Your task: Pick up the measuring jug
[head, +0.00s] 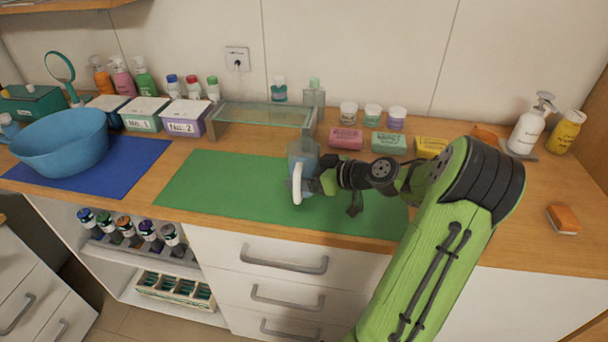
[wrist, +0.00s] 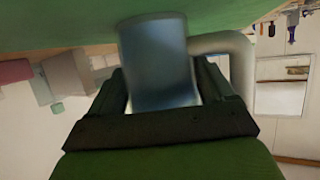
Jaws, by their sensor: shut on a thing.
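The measuring jug (head: 303,153) is a translucent blue-grey vessel with a white handle, over the green mat (head: 225,185) in the head view. Its handle points toward the front edge of the counter. My gripper (head: 312,178) is at the jug and shut on it. In the wrist view the jug (wrist: 157,60) stands between the two dark fingers of my gripper (wrist: 165,95), with the pale handle to the right. I cannot tell whether the jug's base touches the mat.
A glass shelf (head: 262,116) stands just behind the jug. Soap bars (head: 346,139) and small jars lie to the right behind my arm. A blue bowl (head: 62,148) sits on a blue mat at left. The green mat left of the jug is clear.

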